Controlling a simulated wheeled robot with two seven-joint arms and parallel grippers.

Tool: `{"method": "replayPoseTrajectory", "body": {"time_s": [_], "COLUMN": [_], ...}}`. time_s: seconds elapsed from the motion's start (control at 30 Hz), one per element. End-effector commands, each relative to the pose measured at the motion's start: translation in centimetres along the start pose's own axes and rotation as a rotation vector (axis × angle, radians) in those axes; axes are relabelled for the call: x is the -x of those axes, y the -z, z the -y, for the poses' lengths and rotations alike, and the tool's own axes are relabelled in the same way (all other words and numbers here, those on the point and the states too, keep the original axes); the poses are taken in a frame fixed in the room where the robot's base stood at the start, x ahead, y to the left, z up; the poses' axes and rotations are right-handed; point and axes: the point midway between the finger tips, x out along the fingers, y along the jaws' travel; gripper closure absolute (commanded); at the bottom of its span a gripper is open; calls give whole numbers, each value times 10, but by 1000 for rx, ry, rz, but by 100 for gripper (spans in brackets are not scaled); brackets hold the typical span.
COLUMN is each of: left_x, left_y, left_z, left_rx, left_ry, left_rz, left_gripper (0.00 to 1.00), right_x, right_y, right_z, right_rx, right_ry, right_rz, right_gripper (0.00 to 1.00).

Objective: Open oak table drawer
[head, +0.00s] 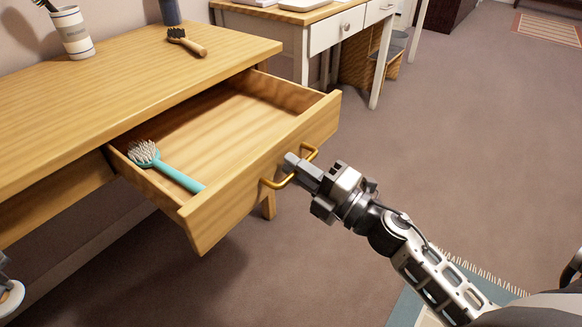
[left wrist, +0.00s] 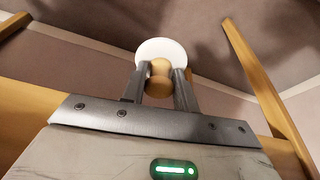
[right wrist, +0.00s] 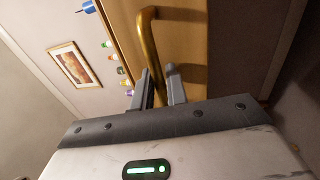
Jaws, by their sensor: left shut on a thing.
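The oak table (head: 120,75) stands at the left with its drawer (head: 262,165) pulled well out. A teal hairbrush (head: 178,177) lies inside the drawer. My right gripper (head: 291,165) is at the drawer front, shut on the brass bar handle (head: 308,153). The right wrist view shows the handle (right wrist: 148,35) passing between the two fingers. My left gripper (left wrist: 160,85) is shut on a small round wooden part (left wrist: 158,88) of a thing with a white disc (left wrist: 162,48). Only a bit of this white disc (head: 12,297) shows at the head view's lower left edge.
A dark brush (head: 186,41) and a striped cup (head: 72,33) stand or lie on the oak tabletop. A white-fronted table (head: 330,30) is behind, with a wooden bin (head: 358,62) beneath. A fringed rug (head: 408,308) lies at lower right. The floor right of the drawer is clear.

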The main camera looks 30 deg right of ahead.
Motion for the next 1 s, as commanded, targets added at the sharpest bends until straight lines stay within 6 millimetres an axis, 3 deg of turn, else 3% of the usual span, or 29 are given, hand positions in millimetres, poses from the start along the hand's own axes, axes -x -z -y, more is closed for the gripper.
{"method": "replayPoseTrajectory", "body": {"time_s": [0.17, 0.27, 0.7, 1.0], "left_x": [0, -1, -3, -3], "left_y": [0, 0, -1, -1], "left_z": [0, 0, 0, 0], "left_rx": [0, 0, 0, 0], "left_ry": [0, -1, 0, 0], "left_rz": [0, 0, 0, 0], "left_gripper": [92, 92, 92, 92], "right_x": [5, 18, 104, 120], "right_y": [0, 0, 0, 0], "right_z": [1, 2, 1, 0], "right_rx": [-1, -2, -3, 1], "right_ry": [2, 3, 3, -1], "right_rz": [3, 3, 2, -1], "right_gripper": [85, 85, 85, 85]}}
